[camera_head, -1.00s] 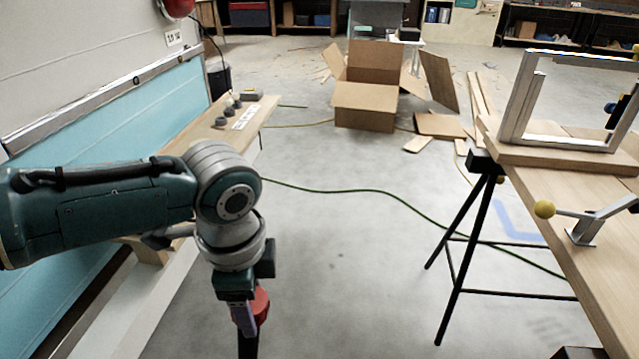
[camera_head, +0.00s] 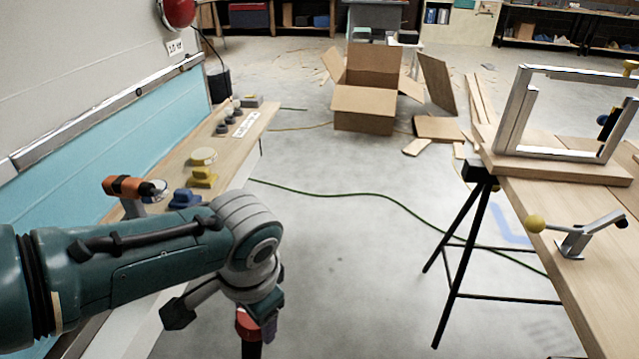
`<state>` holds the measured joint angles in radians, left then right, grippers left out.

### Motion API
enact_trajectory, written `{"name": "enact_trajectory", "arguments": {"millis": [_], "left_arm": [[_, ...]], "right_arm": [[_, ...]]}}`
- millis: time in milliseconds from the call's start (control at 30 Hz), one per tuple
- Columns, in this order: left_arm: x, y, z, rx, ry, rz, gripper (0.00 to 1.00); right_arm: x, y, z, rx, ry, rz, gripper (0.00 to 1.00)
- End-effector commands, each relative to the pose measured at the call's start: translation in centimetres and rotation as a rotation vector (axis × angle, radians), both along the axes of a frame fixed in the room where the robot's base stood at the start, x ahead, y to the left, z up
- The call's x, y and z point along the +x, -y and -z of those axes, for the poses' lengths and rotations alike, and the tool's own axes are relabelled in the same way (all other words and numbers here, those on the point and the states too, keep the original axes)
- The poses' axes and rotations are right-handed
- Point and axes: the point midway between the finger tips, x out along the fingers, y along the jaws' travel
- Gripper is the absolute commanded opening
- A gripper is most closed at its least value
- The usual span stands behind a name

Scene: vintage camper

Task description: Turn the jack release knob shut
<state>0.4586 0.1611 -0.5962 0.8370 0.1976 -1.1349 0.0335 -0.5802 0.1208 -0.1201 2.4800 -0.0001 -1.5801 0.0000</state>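My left gripper (camera_head: 262,318) hangs fingers-down below its wrist at the lower middle. A red rounded part (camera_head: 247,322) on a black upright piece (camera_head: 252,350) shows right beside its fingers; it may be the jack release knob, but I cannot tell for sure. A purple finger-like piece (camera_head: 270,331) is just right of the red part. The fingers are partly hidden by the wrist, so I cannot tell their opening or whether they touch the red part. The jack's body does not show. My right gripper is out of view.
The left counter (camera_head: 238,150) holds a yellow-topped piece (camera_head: 203,170), a blue piece (camera_head: 185,199) and an orange-handled tool (camera_head: 128,187). A cardboard box (camera_head: 365,105) lies beyond. The concrete floor between is mostly clear.

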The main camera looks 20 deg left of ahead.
Motion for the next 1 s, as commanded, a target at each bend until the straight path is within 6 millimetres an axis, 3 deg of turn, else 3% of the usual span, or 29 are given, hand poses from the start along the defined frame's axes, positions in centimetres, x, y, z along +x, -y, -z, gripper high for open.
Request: {"name": "enact_trajectory", "arguments": {"millis": [567, 600, 833, 1000], "left_arm": [[0.05, 0.01, -0.05, 0.001, 0.007, -0.034, 0.08], [0.05, 0.01, -0.05, 0.001, 0.007, -0.035, 0.66], [0.04, -0.01, -0.03, 0.001, 0.006, -0.033, 0.91], [0.03, -0.02, -0.02, 0.002, 0.005, -0.032, 0.94]], "right_arm": [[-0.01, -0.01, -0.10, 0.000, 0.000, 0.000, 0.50], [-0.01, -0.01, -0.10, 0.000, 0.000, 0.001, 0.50], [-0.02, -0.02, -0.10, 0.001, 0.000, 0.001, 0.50], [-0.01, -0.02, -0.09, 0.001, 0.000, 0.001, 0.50]]}}
